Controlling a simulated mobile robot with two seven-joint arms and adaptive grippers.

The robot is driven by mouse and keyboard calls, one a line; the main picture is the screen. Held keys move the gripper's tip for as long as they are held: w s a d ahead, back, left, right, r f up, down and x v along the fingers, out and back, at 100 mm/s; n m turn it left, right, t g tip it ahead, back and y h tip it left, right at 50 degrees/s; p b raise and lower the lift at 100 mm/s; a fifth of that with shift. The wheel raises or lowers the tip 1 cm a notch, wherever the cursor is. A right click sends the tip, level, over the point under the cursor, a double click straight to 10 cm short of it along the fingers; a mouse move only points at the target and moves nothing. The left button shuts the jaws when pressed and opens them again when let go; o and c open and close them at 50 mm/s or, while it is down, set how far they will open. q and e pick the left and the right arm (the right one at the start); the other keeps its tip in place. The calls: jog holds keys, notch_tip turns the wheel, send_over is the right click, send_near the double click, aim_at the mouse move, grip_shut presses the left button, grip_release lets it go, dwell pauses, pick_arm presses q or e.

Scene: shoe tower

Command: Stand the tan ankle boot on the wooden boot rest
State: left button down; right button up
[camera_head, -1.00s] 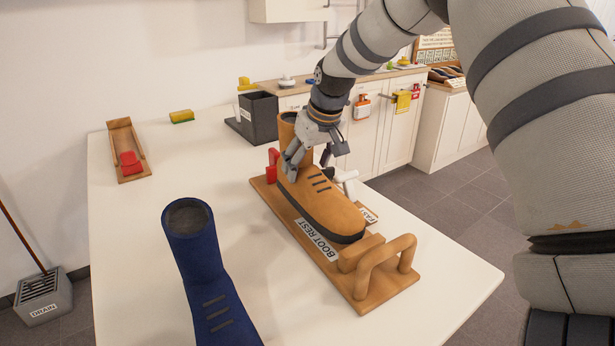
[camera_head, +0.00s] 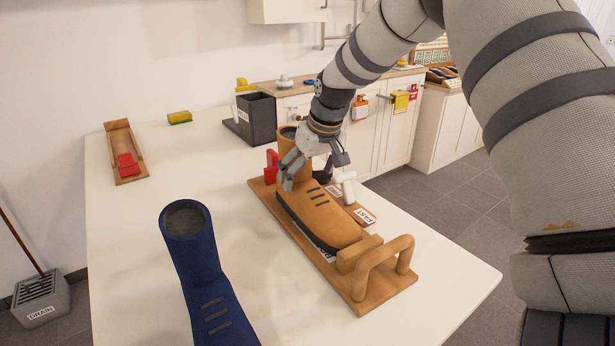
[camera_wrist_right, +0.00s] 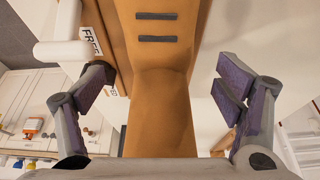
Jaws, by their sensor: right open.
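The tan ankle boot (camera_head: 322,219) stands upright on the wooden boot rest (camera_head: 377,295), its toe toward the wooden handle and its shaft toward the red part. My right gripper (camera_head: 311,178) is at the boot's shaft, with its fingers spread to either side. In the right wrist view, the boot (camera_wrist_right: 162,95) runs between the open fingers of the gripper (camera_wrist_right: 160,97), with visible gaps on both sides. Part of the shaft is hidden behind the gripper in the head view. My left gripper is not in view.
A tall blue boot (camera_head: 203,270) stands at the table's front left. A red part (camera_head: 271,165) and a white lever (camera_head: 348,187) are on the boot rest. A dark bin (camera_head: 257,117), a yellow sponge (camera_head: 179,117) and another wooden rest (camera_head: 126,152) are farther back.

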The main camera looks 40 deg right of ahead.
aim_at(318, 197)
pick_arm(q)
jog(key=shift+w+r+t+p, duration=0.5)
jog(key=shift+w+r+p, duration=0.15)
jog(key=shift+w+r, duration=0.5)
pick_arm(e)
jog(key=v, duration=1)
jog(key=shift+r, duration=0.25)
